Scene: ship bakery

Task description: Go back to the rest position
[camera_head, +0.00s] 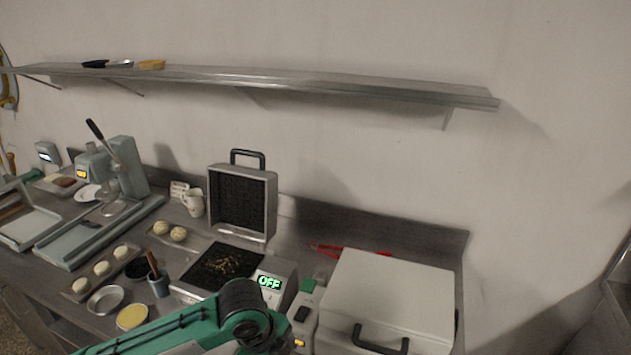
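A teal and black link of my arm (245,308) comes in from the lower left and bends at a dark joint in front of the waffle iron. Neither gripper shows in the head view, so I cannot see whether they are open or shut or whether they hold anything. The waffle iron (212,289) stands open on the counter, with its lid (272,203) upright. Brown crumbs lie on its dark lower plate, and its green display reads OFF. My arm joint hides part of its front.
A large white box (395,290) with a black handle stands right of the waffle iron. A metal shelf (300,85) runs along the wall above.

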